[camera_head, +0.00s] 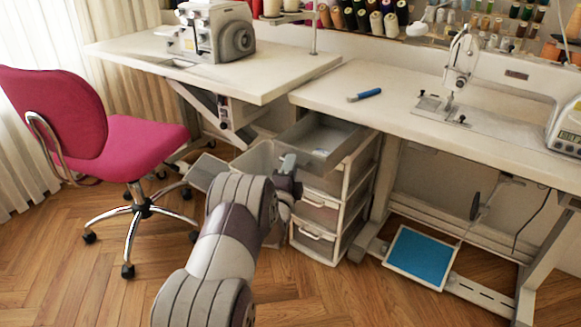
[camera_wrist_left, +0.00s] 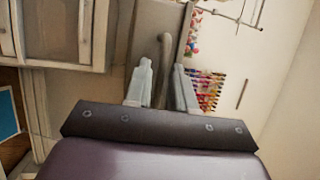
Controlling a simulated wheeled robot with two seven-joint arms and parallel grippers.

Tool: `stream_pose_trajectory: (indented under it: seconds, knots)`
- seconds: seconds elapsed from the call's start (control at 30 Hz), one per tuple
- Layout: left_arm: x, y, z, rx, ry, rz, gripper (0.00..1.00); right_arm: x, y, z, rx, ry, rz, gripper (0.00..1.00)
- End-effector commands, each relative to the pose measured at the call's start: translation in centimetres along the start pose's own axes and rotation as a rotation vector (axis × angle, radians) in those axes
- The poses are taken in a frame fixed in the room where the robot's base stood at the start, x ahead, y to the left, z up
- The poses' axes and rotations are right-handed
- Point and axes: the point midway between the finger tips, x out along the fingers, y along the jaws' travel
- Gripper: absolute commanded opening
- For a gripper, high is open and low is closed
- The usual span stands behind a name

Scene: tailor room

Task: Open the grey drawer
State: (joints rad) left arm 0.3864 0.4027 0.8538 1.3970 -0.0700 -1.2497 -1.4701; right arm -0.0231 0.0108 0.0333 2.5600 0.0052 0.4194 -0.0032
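The grey drawer (camera_head: 321,137) is the top one of the white drawer unit (camera_head: 356,180) under the worktables. It is pulled well out, with its empty inside showing in the head view. My left gripper (camera_head: 288,163) is at its front, its fingers partly hidden by the wrist. In the left wrist view the two fingers of my left gripper (camera_wrist_left: 163,85) stand close on either side of a curved grey handle (camera_wrist_left: 164,55) on the drawer front (camera_wrist_left: 152,18). My right gripper is in neither view.
A pink chair (camera_head: 125,150) stands at the left. A worktable with an overlock machine (camera_head: 216,33) and a sewing table (camera_head: 400,105) flank the drawer. A blue pedal (camera_head: 422,257) lies under the right table. The wooden floor in front is mostly clear.

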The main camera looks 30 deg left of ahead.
Motion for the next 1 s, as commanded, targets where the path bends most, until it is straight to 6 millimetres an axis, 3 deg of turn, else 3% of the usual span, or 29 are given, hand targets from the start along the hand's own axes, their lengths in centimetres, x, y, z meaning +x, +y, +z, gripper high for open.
stream_pose_trajectory:
  seconds: [0.37,0.47,0.8,1.0]
  knots:
    - [-0.5,-0.2,0.0,0.000,-0.001,-0.001,0.35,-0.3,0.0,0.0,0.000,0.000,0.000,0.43]
    - [-2.3,-0.4,0.0,0.000,-0.001,0.001,0.35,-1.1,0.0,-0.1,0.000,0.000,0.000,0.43]
    - [-10.9,-0.2,0.0,0.000,-0.001,0.002,0.35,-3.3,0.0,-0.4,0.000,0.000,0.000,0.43]
    - [-12.7,-0.1,0.0,0.000,-0.001,-0.001,0.35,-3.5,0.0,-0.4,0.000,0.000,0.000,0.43]
